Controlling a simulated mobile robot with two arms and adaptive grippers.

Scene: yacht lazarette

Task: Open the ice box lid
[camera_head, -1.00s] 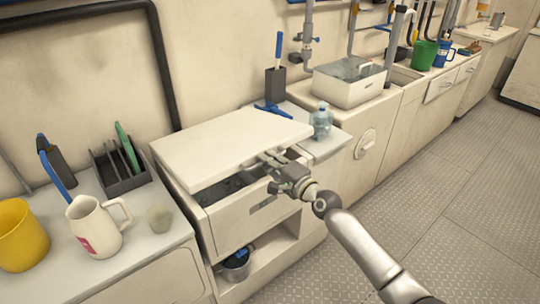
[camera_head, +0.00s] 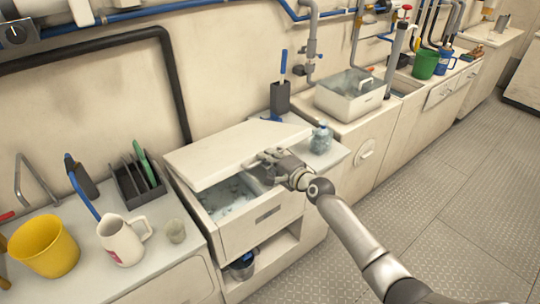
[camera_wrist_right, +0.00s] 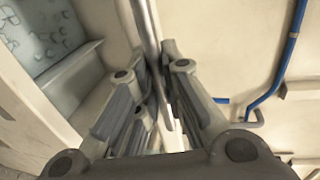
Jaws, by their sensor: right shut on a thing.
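The ice box (camera_head: 240,238) is a white chest below a flat white lid (camera_head: 218,152). The lid is tilted up at its front edge, and the gap shows pale ice cubes (camera_head: 228,196) inside. My right gripper (camera_head: 264,158) is at the lid's front right edge, its fingers shut on it. In the right wrist view my gripper (camera_wrist_right: 158,85) closes around a thin bar-like edge of the lid (camera_wrist_right: 150,30), with ice (camera_wrist_right: 45,35) at upper left. The fingers hide part of the grip. My left gripper is in neither view.
A clear bottle (camera_head: 321,140) stands right of the lid. A white bin (camera_head: 350,97) sits beyond. Floor at right (camera_head: 440,210) is clear.

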